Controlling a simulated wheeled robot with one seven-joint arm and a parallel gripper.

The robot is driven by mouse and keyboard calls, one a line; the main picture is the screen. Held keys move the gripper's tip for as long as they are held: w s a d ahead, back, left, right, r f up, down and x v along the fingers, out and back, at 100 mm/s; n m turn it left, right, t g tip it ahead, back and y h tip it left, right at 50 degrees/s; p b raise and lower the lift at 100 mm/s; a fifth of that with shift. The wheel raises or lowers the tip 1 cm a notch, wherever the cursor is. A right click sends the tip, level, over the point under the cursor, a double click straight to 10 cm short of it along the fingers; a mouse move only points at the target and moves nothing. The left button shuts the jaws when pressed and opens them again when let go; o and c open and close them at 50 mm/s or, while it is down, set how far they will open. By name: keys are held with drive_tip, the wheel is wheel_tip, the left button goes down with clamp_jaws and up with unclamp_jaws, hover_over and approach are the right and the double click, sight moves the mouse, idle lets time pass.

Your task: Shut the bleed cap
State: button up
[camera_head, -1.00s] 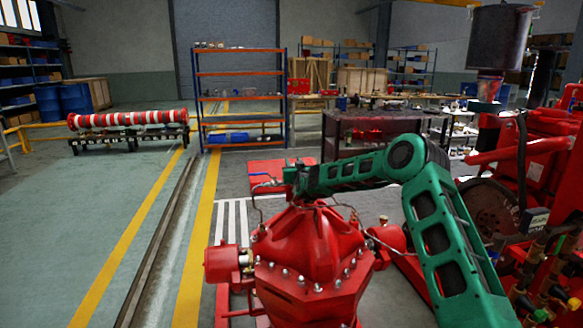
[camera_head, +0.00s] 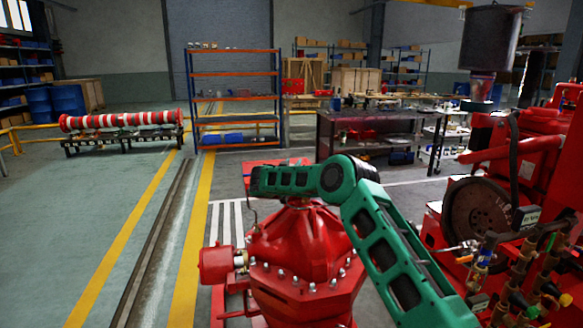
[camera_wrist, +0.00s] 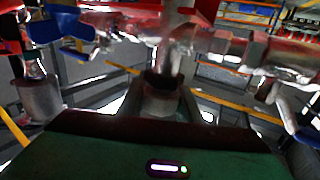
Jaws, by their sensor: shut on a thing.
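My gripper (camera_wrist: 161,84) shows blurred and close up in the wrist view, above its green body. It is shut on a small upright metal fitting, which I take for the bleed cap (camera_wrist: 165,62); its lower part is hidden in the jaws. In the head view my green arm reaches over the red pump casing (camera_head: 305,255), and the wrist hides the jaws and cap. I cannot tell how far the cap is turned.
A blue valve handle (camera_wrist: 62,26) and metal pipework (camera_wrist: 225,45) crowd close around the jaws. The red engine (camera_head: 550,150) with its flywheel stands right. A shelf rack (camera_head: 235,95) and dark workbench (camera_head: 375,130) stand behind.

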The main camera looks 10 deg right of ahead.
drive_tip(key=shift+a+r, duration=0.15)
drive_tip(key=shift+c, duration=0.2)
drive_tip(key=o, duration=1.1)
drive_tip(key=shift+w, duration=0.1)
drive_tip(key=v, duration=1)
drive_tip(key=shift+s+a, duration=0.15)
drive_tip(key=shift+s, duration=0.2)
